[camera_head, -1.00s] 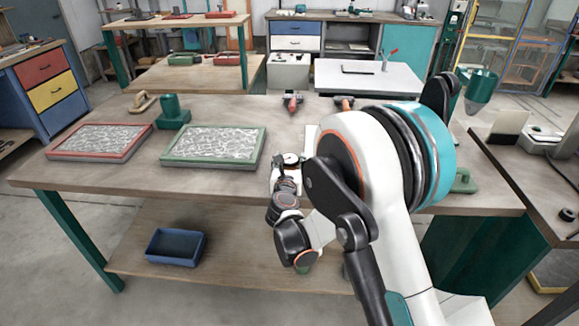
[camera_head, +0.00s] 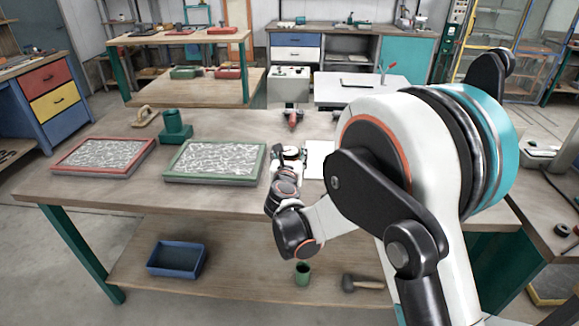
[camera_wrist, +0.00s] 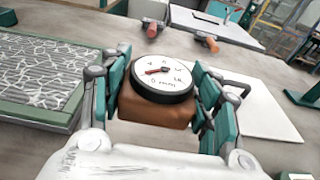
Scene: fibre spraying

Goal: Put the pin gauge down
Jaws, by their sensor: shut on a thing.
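The pin gauge (camera_wrist: 162,72) has a round white dial with a black rim and red needle on a brown block. It is between the teal finger pads of my gripper (camera_wrist: 163,95), dial facing up, in the wrist view. My gripper is shut on the block's sides. In the head view the gauge (camera_head: 291,152) shows small at the end of my gripper (camera_head: 288,164), over the near part of the wooden table (camera_head: 225,202), just right of the green-framed tray. I cannot tell whether the block touches the table.
The green-framed tray (camera_head: 167,178) lies close left, the red-framed tray (camera_head: 60,169) farther left. A white board (camera_head: 318,158) lies close right of my gripper, partly hidden by my arm. A red-handled tool (camera_head: 292,118) lies behind. Bare wood shows between tray and board.

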